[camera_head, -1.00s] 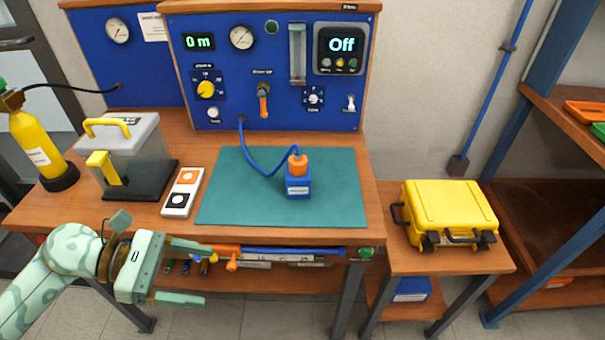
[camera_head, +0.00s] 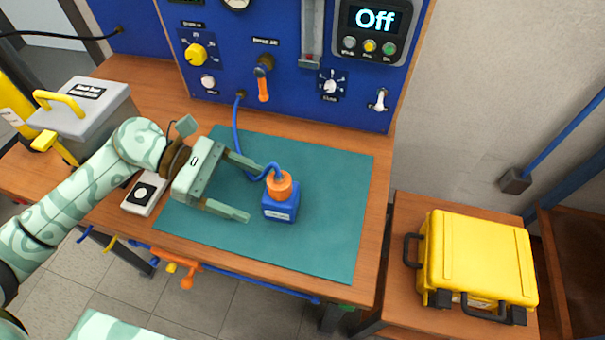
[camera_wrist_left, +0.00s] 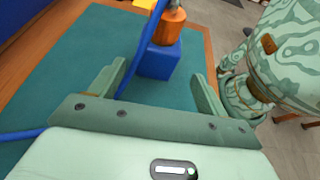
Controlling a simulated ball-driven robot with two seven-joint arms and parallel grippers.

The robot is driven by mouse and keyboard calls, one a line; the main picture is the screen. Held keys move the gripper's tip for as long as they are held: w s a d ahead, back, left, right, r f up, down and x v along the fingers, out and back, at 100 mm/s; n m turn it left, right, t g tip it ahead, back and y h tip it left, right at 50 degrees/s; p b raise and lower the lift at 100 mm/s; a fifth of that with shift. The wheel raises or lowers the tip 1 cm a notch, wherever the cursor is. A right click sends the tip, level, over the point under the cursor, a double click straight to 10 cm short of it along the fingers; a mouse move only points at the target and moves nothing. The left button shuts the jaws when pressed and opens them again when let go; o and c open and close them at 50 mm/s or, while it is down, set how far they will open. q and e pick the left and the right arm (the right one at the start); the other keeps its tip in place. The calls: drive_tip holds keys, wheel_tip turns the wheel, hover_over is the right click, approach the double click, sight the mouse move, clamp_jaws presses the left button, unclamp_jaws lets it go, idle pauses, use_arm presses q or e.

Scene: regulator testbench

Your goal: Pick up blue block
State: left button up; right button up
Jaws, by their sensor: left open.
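The blue block (camera_head: 281,209) stands upright on the teal mat (camera_head: 325,240), with an orange fitting (camera_head: 281,186) on top. A blue hose (camera_head: 240,135) runs from the panel to that fitting. My left gripper (camera_head: 255,190) is open and empty, just left of the block, with its fingers pointing toward it. In the left wrist view the block (camera_wrist_left: 158,62) lies ahead, between the lines of the two fingers (camera_wrist_left: 160,80) and beyond their tips. The hose passes close to the left finger there. A pale green patterned part of mine shows at the bottom of the head view; my right gripper is not seen.
The blue panel (camera_head: 310,95) with knobs and levers stands behind the mat. A yellow case (camera_head: 478,260) sits on the side table at right.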

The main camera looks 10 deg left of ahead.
sight(297, 209)
use_arm(q)
drive_tip(key=shift+w+d, duration=0.15)
drive_tip(key=shift+w, duration=0.05)
drive_tip(key=b+x, duration=0.1)
drive_tip(key=x, duration=0.6)
drive_tip(key=shift+w+f, duration=0.1)
drive_tip(key=shift+f, duration=0.1)
drive_tip(key=shift+d, duration=0.15)
drive_tip(key=c, duration=1.3)
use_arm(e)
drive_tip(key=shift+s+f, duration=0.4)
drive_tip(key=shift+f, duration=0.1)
